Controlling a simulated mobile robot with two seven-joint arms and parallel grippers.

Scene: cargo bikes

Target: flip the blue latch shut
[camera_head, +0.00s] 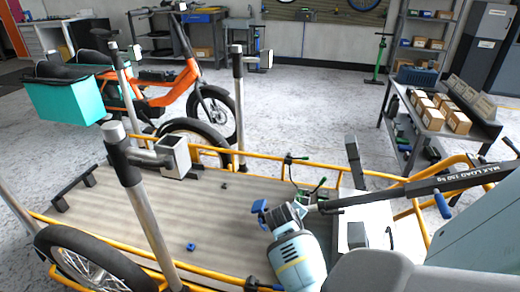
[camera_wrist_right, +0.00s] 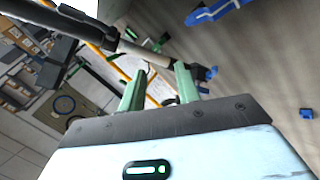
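My right gripper (camera_wrist_right: 160,72) is open in the right wrist view, its two green fingers apart. A pale rod runs past the fingertips from a black bar (camera_wrist_right: 75,18); I cannot tell whether they touch it. A small blue part (camera_wrist_right: 207,76) is close by the right-hand finger. A larger blue part (camera_wrist_right: 222,10) shows at the top edge. In the head view a blue part (camera_head: 260,207) sits beside my right wrist, above the cargo deck. I cannot tell surely which blue part is the latch. My left gripper is not in view.
A small blue piece (camera_head: 191,247) lies on the wooden deck (camera_head: 130,205), inside a yellow frame. A black boom marked "MAX LOAD 150 kg" (camera_head: 430,185) crosses at right. Grey posts stand at left. A table with cardboard boxes (camera_head: 435,118) stands behind right.

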